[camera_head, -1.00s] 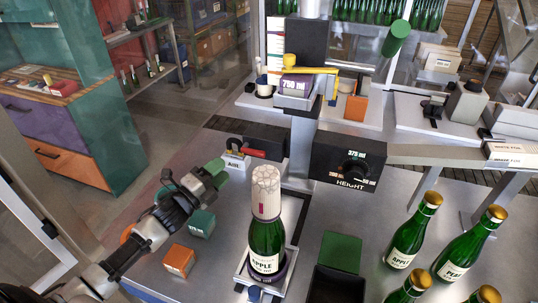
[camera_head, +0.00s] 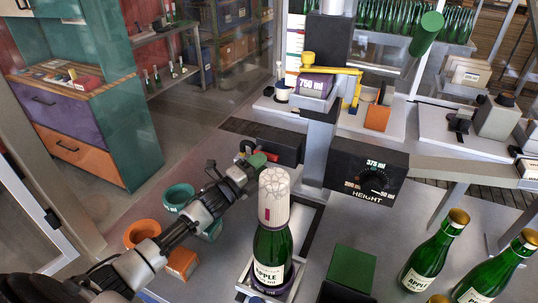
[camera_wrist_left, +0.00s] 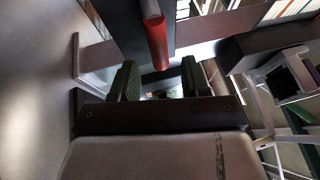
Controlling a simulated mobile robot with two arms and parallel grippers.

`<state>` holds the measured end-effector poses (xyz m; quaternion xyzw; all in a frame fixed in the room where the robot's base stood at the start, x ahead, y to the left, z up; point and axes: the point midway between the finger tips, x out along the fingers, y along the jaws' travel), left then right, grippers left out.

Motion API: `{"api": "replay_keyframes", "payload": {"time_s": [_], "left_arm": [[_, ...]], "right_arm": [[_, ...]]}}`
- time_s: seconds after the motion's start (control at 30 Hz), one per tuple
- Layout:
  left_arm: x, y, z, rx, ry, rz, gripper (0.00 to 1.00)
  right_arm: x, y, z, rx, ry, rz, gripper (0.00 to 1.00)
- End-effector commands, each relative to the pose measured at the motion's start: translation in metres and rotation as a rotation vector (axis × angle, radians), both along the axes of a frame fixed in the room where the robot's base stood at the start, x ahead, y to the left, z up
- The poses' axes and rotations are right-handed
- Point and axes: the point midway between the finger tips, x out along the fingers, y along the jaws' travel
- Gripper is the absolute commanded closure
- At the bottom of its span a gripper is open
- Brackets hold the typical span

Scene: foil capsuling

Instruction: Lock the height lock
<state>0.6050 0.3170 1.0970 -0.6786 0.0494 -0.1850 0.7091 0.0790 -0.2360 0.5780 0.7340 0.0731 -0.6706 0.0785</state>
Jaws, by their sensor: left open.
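Which part is the height lock I cannot tell for sure. My left gripper (camera_head: 250,165), with green finger pads, is open at that left end and partly hides it. In the left wrist view a red cylindrical handle (camera_wrist_left: 157,42) shows beyond the gap between the open fingers (camera_wrist_left: 158,80); I see nothing gripped. My right gripper is not in view.
The upright bottle stands close to the right of my left gripper. A yellow lever (camera_head: 330,66) sits on the column by the purple 750 block (camera_head: 316,82). A green block (camera_head: 351,266) stands right of the bottle.

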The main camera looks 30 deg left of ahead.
Motion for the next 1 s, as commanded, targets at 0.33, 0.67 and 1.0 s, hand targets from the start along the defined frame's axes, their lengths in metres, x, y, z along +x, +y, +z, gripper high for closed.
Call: {"api": "replay_keyframes", "payload": {"time_s": [0.33,0.67,1.0], "left_arm": [[0.032,-0.011,0.007,0.001,0.000,0.000,0.53],[0.032,-0.012,0.006,0.001,0.000,-0.001,0.64],[0.032,-0.012,0.006,0.001,0.001,-0.001,1.00]], "right_arm": [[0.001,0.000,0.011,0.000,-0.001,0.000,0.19],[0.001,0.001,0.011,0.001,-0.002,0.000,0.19],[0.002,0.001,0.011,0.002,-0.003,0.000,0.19]]}}
